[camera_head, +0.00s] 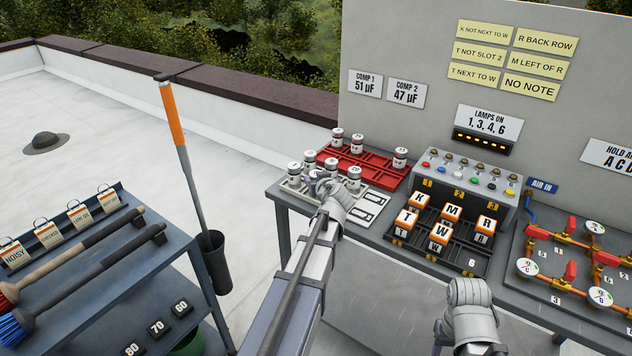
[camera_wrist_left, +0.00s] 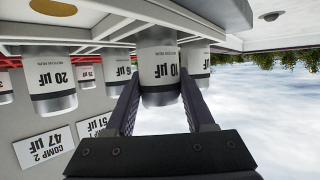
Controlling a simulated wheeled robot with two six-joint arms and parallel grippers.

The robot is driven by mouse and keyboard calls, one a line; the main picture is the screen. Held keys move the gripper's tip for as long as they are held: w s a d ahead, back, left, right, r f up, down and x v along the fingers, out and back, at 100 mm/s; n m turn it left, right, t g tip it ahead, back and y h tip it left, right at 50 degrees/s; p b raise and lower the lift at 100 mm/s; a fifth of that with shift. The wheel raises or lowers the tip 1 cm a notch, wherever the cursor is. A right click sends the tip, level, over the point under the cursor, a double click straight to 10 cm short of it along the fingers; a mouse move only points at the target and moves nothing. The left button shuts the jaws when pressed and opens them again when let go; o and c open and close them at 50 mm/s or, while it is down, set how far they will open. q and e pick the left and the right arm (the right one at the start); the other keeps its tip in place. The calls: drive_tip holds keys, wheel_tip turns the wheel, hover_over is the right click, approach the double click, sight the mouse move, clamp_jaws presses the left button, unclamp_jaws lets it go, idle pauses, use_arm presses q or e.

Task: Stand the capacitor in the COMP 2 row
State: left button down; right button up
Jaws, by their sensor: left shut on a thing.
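My left gripper (camera_head: 318,184) is at the pale tray (camera_head: 372,200) on the bench; it also shows in the left wrist view (camera_wrist_left: 160,98). It is shut on a white capacitor with a silver end, marked 10 µF (camera_wrist_left: 160,68). In the wrist view, which is upside down, its base meets the pale tray; I cannot tell if it is seated or just lifted. Other capacitors stand close by, one marked 20 µF (camera_wrist_left: 52,78). The red tray (camera_head: 375,166) behind holds several capacitors. Signs read COMP 1 51 µF (camera_head: 365,84) and COMP 2 47 µF (camera_head: 406,93). Only part of my right arm shows.
Right of the trays stand a rack of lettered blocks (camera_head: 440,236), a lamp panel (camera_head: 465,180) and a pipe board (camera_head: 570,262). A tool cart (camera_head: 95,270) and an orange-handled tool (camera_head: 172,115) are at left. Neighbouring capacitors crowd my left fingers.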

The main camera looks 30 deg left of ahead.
use_arm(q)
drive_tip(key=shift+f, duration=0.25)
drive_tip(key=shift+c, duration=1.3)
unclamp_jaws()
drive_tip(key=shift+r, duration=0.1)
drive_tip(key=shift+r, duration=0.2)
drive_tip(key=p+v, duration=0.4)
drive_tip(key=v, duration=0.8)
drive_tip(key=shift+p, duration=0.35)
